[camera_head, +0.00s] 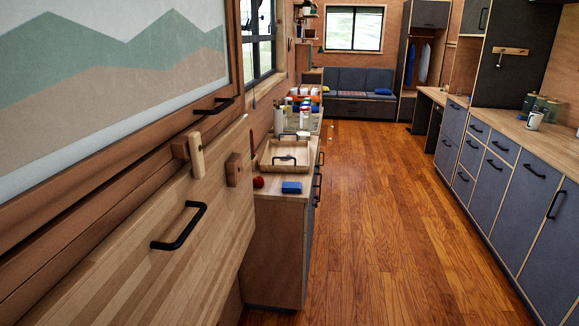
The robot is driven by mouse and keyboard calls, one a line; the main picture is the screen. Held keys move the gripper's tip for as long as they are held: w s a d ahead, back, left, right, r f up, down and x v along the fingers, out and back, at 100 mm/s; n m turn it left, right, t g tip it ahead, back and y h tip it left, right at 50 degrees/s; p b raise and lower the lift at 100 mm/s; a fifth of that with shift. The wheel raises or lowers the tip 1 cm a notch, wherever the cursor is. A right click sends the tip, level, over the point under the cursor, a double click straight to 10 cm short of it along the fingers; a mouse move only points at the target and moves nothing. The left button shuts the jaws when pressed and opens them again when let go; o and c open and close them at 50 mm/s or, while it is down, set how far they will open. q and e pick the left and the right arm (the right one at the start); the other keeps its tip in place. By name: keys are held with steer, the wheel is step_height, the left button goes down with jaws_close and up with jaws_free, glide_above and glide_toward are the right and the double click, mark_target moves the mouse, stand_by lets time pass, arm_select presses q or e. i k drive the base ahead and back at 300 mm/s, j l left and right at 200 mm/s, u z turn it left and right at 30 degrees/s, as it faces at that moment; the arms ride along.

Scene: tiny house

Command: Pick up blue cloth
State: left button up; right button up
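A small, flat blue thing (291,187), which looks like the folded blue cloth, lies at the near end of the wooden counter (270,204) left of the aisle. A small red thing (258,182) sits just left of it. A wooden tray (270,155) with a black handle is right behind it. Neither of my grippers shows in the head view.
A folded wooden panel (130,250) with a black handle is on the near left wall. Bottles and jars (304,107) crowd the counter's far part. Grey cabinets (500,180) line the right. The wooden floor (380,220) between is clear. A sofa (355,82) stands at the back.

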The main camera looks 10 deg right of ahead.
mark_target(287, 187)
steer(key=u, duration=0.5)
steer(key=i+l+u, duration=0.1)
steer(key=l+u, duration=0.25)
steer(key=l, duration=0.15)
steer(key=i+l+u, duration=0.1)
steer(key=l+u, duration=0.3)
steer(key=l, duration=0.15)
steer(key=l+u, duration=0.35)
steer(key=l, duration=0.15)
